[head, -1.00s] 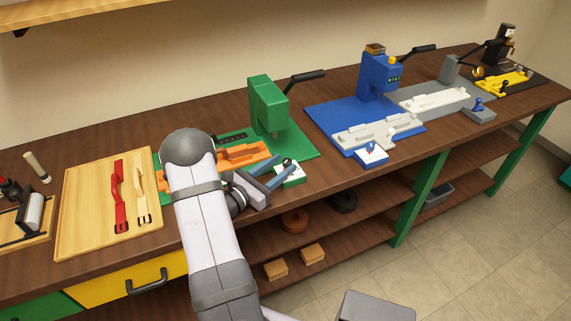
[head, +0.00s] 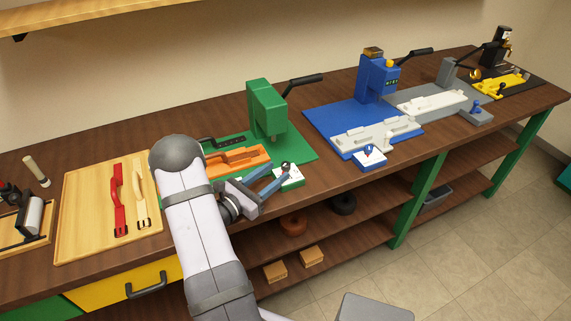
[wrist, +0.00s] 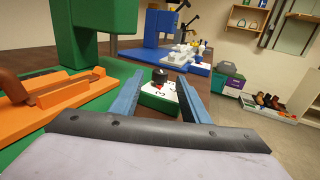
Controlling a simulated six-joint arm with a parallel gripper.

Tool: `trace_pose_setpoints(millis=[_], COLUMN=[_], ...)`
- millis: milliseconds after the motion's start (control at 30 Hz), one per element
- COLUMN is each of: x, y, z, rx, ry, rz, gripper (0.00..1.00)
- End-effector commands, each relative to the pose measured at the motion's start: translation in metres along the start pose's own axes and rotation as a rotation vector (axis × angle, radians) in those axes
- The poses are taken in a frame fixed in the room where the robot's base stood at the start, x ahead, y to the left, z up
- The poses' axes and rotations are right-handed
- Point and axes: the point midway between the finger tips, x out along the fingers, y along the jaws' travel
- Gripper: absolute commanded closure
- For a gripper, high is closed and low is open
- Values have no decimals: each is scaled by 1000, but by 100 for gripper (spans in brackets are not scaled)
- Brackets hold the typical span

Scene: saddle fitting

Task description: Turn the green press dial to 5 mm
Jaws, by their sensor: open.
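The green press (head: 266,108) stands on its green base with an orange fixture (head: 237,159) in front of it. The press dial is a dark knob (wrist: 160,76) on a white, numbered face (wrist: 160,95) on a small green block at the bench's front edge. My gripper (head: 279,177) is open, its two blue fingers reaching toward this block. In the wrist view the knob shows between the open fingers (wrist: 158,92), slightly beyond their tips. The knob's exact setting is too small to read.
The blue press (head: 377,80) with its own dial block (head: 370,158) stands to the right. A wooden board (head: 108,205) with a red and a cream strap lies left.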

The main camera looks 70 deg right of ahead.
Motion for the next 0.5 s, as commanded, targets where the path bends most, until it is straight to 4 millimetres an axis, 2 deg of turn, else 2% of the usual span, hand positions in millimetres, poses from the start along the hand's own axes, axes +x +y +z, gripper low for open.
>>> trace_pose_setpoints(millis=[300,500], x=[42,55], y=[-1,-1], z=[2,0], rx=[0,0], ry=[0,1], rz=[-4,-2], gripper=[58,58])
